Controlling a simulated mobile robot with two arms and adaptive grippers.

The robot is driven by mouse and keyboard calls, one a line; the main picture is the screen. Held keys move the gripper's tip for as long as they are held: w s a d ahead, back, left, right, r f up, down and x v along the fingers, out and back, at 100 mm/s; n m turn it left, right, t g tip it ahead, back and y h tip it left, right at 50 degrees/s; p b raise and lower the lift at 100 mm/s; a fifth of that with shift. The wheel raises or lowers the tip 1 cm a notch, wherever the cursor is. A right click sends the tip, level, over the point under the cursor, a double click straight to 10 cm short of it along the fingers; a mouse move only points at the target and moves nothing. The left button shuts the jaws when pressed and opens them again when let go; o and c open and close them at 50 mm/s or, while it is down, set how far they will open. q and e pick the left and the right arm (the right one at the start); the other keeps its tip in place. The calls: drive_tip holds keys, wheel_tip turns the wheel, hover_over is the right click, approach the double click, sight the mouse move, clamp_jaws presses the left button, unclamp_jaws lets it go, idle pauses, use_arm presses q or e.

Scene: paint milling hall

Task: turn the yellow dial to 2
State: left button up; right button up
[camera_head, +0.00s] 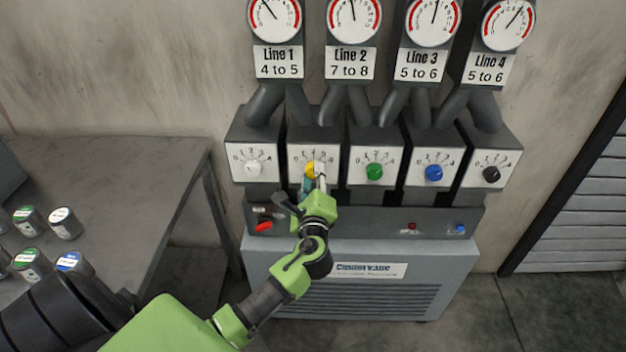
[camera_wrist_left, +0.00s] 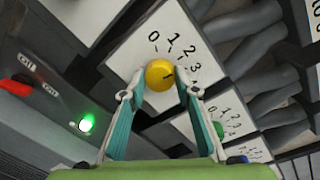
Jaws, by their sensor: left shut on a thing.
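The yellow dial (camera_head: 311,170) is on the second white-faced box (camera_head: 298,153) from the left, under the Line 2 gauge. In the left wrist view the yellow dial (camera_wrist_left: 159,73) sits between my fingertips, with the numbers 0, 1, 2 and 3 arched above and right of it. A small dark mark shows right of the dial's middle; I cannot tell which number it points to. My left gripper (camera_head: 314,183) is shut on the yellow dial and covers part of it in the head view. My right gripper is not in view.
A white dial (camera_head: 253,167) is to the left; green (camera_head: 374,172), blue (camera_head: 433,173) and black (camera_head: 491,174) dials are to the right. A red switch (camera_head: 263,226) and a lit green lamp (camera_wrist_left: 86,123) are below. A grey table (camera_head: 130,190) with several cans stands left.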

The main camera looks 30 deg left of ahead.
use_arm(q)
drive_tip(key=shift+n, duration=0.6)
drive_tip(key=shift+n+b, duration=0.3)
drive_tip(key=o, duration=1.1)
drive_tip(key=shift+s, duration=0.15)
drive_tip(key=v, duration=1.1)
drive_tip(key=shift+s+d+r, duration=0.1)
drive_tip(key=shift+s+d, duration=0.1)
drive_tip(key=shift+s, duration=0.15)
